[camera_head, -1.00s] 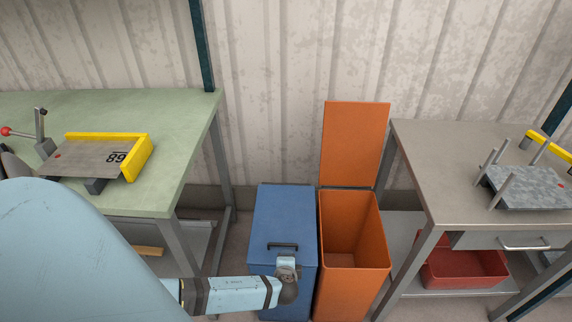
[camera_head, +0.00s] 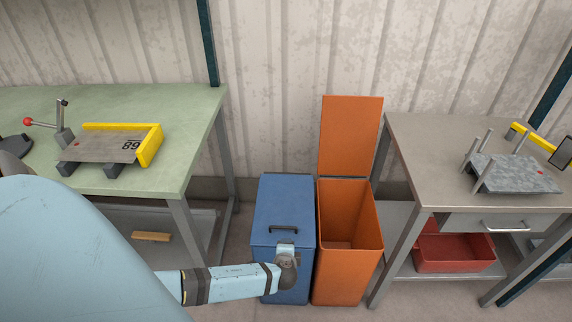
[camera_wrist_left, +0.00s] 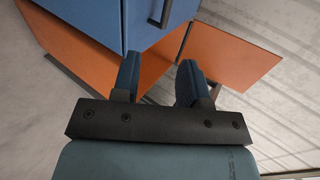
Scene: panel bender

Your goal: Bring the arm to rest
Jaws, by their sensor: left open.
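My left arm (camera_head: 230,283) comes in from the lower left in the head view and its far end overlaps the front of the blue bin. Its gripper fingers cannot be made out there. In the left wrist view my left gripper (camera_wrist_left: 158,80) is open, with its two dark fingers apart and nothing between them. The blue bin (camera_wrist_left: 90,18) and the orange bin (camera_wrist_left: 70,45) show beyond the fingers. My right gripper is not in view.
The blue bin (camera_head: 285,205) is shut; the orange bin (camera_head: 345,280) beside it stands open. A green-topped bench (camera_head: 195,110) with a plate fixture (camera_head: 105,147) is at left. A grey table (camera_head: 420,150) with a pinned plate (camera_head: 515,175) is at right, a red tray (camera_head: 455,262) below.

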